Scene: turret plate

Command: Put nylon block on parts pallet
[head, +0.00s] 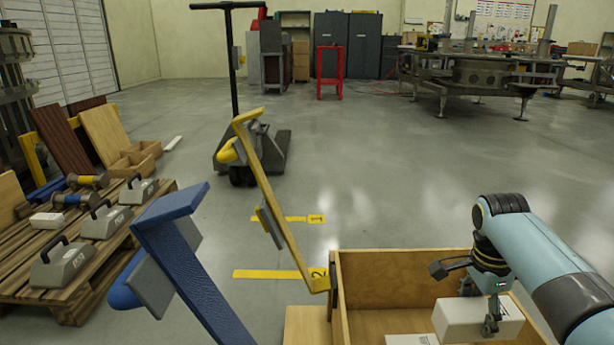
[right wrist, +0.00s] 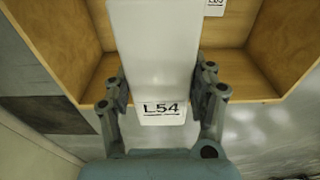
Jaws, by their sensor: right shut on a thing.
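A white nylon block (head: 458,318) is held in my right gripper (head: 492,308) over an open wooden box. In the right wrist view the block (right wrist: 155,60) carries the label L54. The gripper's two fingers (right wrist: 160,92) are shut on its sides. The slatted wooden pallet (head: 45,293) is on the floor at the left, well away from the gripper. It bears grey handled weights (head: 106,220), dumbbell-like pieces and a small white block (head: 47,220). My left gripper is not in view.
The wooden box (head: 395,265) holds another white block (head: 408,340). A blue bar (head: 190,268) and a yellow bar (head: 268,190) stand tilted between box and pallet. A pallet jack (head: 262,150) stands beyond. The middle floor is open.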

